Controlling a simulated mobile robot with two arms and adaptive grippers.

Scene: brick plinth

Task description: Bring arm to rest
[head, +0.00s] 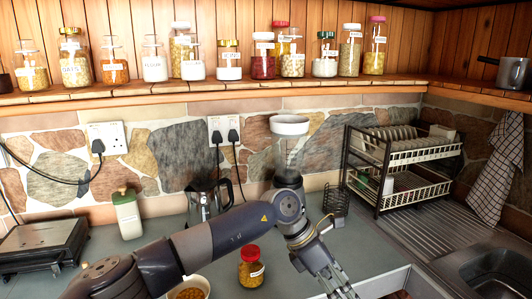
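My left arm comes in from the lower left, bends in the middle of the head view, and points down to the right. My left gripper (340,288) is at the bottom edge, above the counter front and beside a pale open drawer or tray edge. Its fingertips run to the picture's edge, so I cannot tell whether it is open or shut. I see nothing clearly held in it. My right gripper is not in view.
A red-lidded jar (251,270) and a bowl of brown food (188,288) stand near my arm. Behind are a kettle-like pot (205,203), a white-topped appliance (289,125) and a dish rack (400,160). The drawer or tray edge (398,281) is at lower right.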

